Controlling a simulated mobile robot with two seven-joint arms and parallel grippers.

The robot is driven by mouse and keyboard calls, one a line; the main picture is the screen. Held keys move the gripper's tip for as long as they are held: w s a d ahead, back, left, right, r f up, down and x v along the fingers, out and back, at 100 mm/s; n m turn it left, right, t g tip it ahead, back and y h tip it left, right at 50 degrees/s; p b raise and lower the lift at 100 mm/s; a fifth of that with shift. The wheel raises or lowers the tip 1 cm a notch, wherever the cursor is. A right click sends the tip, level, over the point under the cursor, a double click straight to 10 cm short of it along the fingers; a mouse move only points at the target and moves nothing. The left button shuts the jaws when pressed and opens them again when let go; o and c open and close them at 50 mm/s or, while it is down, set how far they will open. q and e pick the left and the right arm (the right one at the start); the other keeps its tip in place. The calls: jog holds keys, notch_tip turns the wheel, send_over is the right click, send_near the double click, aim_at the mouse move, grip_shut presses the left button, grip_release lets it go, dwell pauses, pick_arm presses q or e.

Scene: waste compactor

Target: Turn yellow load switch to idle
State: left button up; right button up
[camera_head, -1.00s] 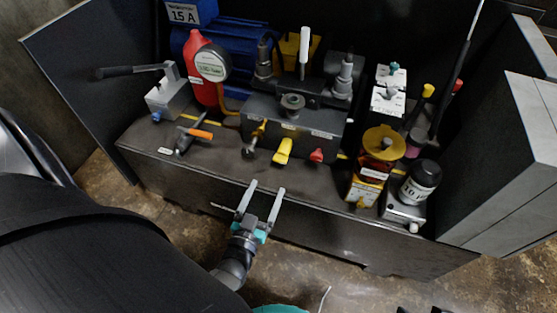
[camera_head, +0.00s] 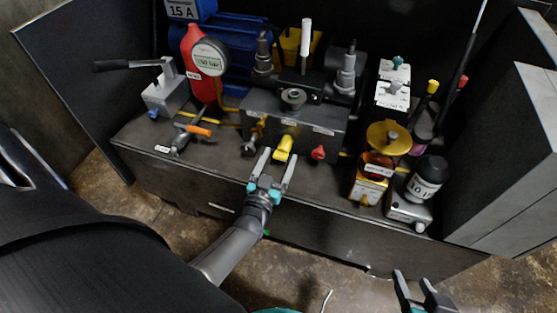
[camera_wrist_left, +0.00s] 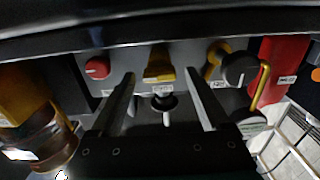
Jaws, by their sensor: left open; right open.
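The yellow load switch (camera_head: 284,147) is a lever knob on the front of the dark valve block (camera_head: 295,122). It sits between a brass-stemmed black knob (camera_head: 251,143) and a red knob (camera_head: 318,152). In the left wrist view the yellow switch (camera_wrist_left: 159,66) shows between and beyond my fingers. My left gripper (camera_head: 274,168) is open and empty, its fingertips just in front of and below the switch, with no clear contact. My right gripper (camera_head: 415,287) is open at the bottom right, in front of the bench and far from the switch.
A pressure gauge (camera_head: 209,58) and red bottle (camera_head: 194,45) stand left of the block. An orange-handled tool (camera_head: 196,131) lies on the bench. An amber-bowl unit (camera_head: 376,165) and a black-capped jar (camera_head: 427,178) stand at the right. The bench front edge runs below.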

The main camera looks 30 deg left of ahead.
pick_arm(q)
jog(key=shift+c, duration=0.3)
grip_shut()
dwell(0.5)
